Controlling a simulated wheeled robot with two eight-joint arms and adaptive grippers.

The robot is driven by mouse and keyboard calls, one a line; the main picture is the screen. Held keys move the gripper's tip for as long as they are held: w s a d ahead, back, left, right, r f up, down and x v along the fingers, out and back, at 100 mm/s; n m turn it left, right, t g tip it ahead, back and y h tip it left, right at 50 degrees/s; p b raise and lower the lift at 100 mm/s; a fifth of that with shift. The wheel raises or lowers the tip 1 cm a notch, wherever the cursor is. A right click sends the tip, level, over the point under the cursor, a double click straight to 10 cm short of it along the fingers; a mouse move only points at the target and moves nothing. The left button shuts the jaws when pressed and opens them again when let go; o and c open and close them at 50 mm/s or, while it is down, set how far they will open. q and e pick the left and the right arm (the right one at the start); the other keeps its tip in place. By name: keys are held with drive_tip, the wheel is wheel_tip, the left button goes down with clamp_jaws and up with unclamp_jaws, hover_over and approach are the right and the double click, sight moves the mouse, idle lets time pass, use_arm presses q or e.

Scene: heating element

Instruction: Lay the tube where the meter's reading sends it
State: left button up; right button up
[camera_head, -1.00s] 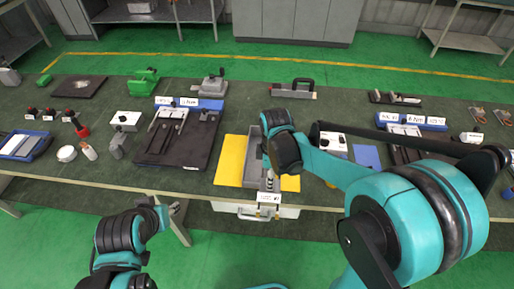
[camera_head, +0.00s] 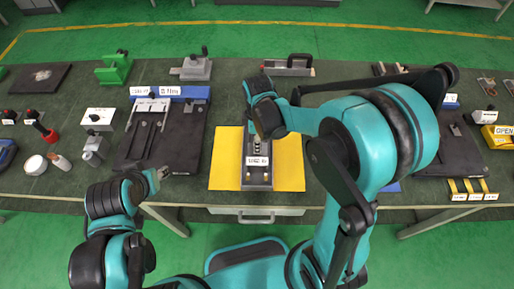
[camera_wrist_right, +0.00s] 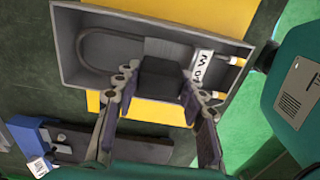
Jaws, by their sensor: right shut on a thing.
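The tube is a grey U-shaped rod (camera_wrist_right: 100,38) with two brass ends and a white label (camera_wrist_right: 203,65). It lies within a grey open tray (camera_wrist_right: 68,50), and the tray (camera_head: 245,181) sits on a yellow mat (camera_head: 225,158) in the head view. My right gripper (camera_wrist_right: 160,88) reaches into the tray, with its fingers on both sides of a dark block (camera_wrist_right: 165,75) at the tube; it is shut on this. The block hides part of the tube. My left gripper (camera_head: 158,178) hangs at the front table edge, holding nothing visible. I cannot make out a meter reading.
A dark board (camera_head: 185,145) with a blue strip and labels stands left of the mat; another dark board (camera_head: 460,150) is at right. White knobbed boxes (camera_head: 97,119), a green device (camera_head: 115,68) and a yellow OPEN box (camera_head: 497,137) stand around. My right arm hides the table right of the mat.

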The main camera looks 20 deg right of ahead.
wheel_tip(320, 180, down, 4)
drive_tip(key=shift+f+b, duration=0.1)
drive_tip(key=shift+b, duration=0.55)
drive_tip(key=o, duration=1.4)
drive_tip(key=shift+f, duration=0.15)
drive_tip(key=shift+c, duration=0.2)
